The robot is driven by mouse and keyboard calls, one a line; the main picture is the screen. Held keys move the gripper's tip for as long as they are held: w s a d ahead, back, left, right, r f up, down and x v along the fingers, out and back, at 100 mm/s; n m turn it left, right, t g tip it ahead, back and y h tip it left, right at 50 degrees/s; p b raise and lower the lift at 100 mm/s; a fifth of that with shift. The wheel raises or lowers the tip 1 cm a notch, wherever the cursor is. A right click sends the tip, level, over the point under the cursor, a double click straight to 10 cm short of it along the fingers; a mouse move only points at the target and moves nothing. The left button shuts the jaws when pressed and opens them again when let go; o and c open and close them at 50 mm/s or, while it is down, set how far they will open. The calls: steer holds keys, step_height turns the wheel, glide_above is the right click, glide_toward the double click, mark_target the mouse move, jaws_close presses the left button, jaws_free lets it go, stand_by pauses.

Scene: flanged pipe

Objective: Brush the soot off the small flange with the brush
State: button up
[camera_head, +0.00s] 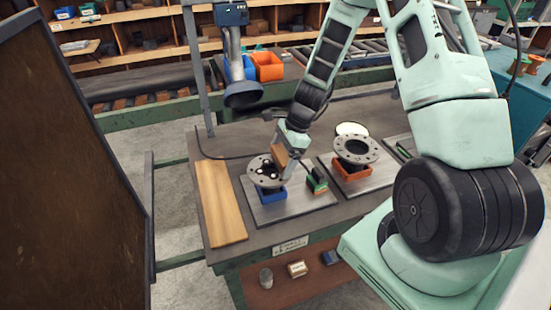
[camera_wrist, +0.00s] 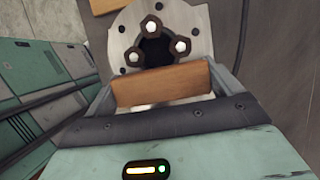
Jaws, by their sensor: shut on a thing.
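My gripper (camera_head: 285,156) is shut on the brush, whose wooden block (camera_wrist: 162,85) lies across between the two fingers in the wrist view. In the head view the brush (camera_head: 279,155) is at the right edge of a grey flange (camera_head: 256,175) on a blue stand (camera_head: 272,196). In the wrist view this flange (camera_wrist: 130,25) lies just beyond the block, with three bolts around a dark centre. The block hides its near part and the bristles, so I cannot tell whether they touch. I cannot make out soot for certain.
A second flange (camera_head: 356,150) with a wide bore sits on an orange stand (camera_head: 352,171) to the right. A green-and-black item (camera_head: 317,180) stands between them. A wooden board (camera_head: 220,205) lies at left. A lamp-like hood (camera_head: 243,95) hangs behind. A dark panel (camera_head: 70,170) stands far left.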

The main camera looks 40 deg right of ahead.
steer(key=shift+s+d, duration=0.1)
steer(key=shift+d, duration=0.35)
steer(key=shift+w+a+r+p, duration=0.15)
steer(key=shift+w+a, duration=0.25)
steer(key=shift+a, duration=1)
steer(key=shift+w+a+f+p, duration=0.1)
steer(key=shift+w+a, duration=0.3)
steer(key=shift+a, duration=1)
steer(key=shift+w+a+r+p, duration=0.15)
steer(key=shift+w+a, duration=0.25)
steer(key=shift+a, duration=1)
steer(key=shift+s+d+f, duration=0.1)
steer(key=shift+s+d, duration=0.3)
steer(key=shift+d, duration=1)
steer(key=shift+s+d+f, duration=0.1)
steer(key=shift+s+d, duration=0.3)
steer(key=shift+d, duration=1)
steer(key=shift+s+d, duration=0.4)
steer(key=shift+d, duration=1)
steer(key=shift+r, duration=0.15)
step_height(320, 180, up, 7)
steer(key=p, duration=0.5)
steer(key=shift+p, duration=0.35)
steer(key=shift+f+b, duration=1.35)
steer(key=shift+f, duration=0.3)
